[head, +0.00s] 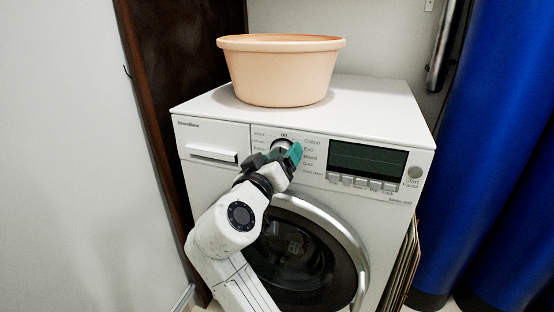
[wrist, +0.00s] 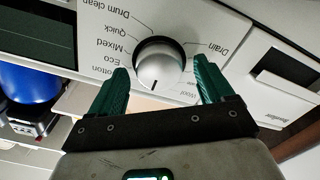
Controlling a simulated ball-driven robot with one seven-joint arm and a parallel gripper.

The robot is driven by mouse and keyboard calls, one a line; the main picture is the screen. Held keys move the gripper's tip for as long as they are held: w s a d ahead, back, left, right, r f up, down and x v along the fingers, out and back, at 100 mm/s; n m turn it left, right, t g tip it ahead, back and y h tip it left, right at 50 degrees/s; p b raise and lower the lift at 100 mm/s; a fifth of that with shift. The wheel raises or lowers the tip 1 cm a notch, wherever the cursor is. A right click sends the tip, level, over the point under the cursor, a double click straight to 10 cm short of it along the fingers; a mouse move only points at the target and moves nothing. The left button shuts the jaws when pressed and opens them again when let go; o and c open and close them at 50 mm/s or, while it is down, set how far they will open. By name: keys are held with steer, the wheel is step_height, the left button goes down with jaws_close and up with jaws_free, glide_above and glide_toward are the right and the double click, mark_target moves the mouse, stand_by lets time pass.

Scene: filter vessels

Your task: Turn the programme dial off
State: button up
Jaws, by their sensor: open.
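The programme dial (wrist: 158,62) is a round silver knob on the washing machine's white front panel. In the wrist view, which shows the panel upside down, a short dark mark on the dial points towards the picture's bottom, where the panel's top lies. My gripper (wrist: 160,70) is open, with one green finger on each side of the dial; contact cannot be told. In the head view my gripper (head: 287,154) covers much of the dial (head: 280,144). The "Off" label (head: 284,135) shows above it; I cannot see that label in the wrist view.
A peach basin (head: 283,75) stands on the washing machine (head: 375,105). Right of the dial are a dark display (head: 367,160) and several buttons; a drawer (head: 212,153) is at the left. The round door (head: 345,240) is below. A blue curtain (head: 495,150) hangs at the right.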

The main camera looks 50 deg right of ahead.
steer(key=p+v, duration=0.2)
steer(key=v, duration=0.8)
steer(key=shift+a, duration=0.4)
steer(key=shift+s, duration=0.15)
steer(key=s+d+f+n+g+y, duration=0.15)
steer(key=s+f+y, duration=0.25)
steer(key=f, duration=0.7)
steer(key=s+d+f+n+g+y, duration=0.1)
steer(key=s+d+f+n+y, duration=0.25)
steer(key=f, duration=0.75)
steer(key=s+a+f+n+g+y, duration=0.1)
steer(key=s+a+f+y, duration=0.45)
steer(key=s, duration=0.25)
steer(key=s+a+f+n+g+y, duration=0.2)
steer(key=s+a+f+y, duration=0.2)
steer(key=s+f, duration=0.35)
step_height(320, 180, up, 32)
steer(key=p, duration=3.2)
steer(key=shift+w+a+f, duration=0.15)
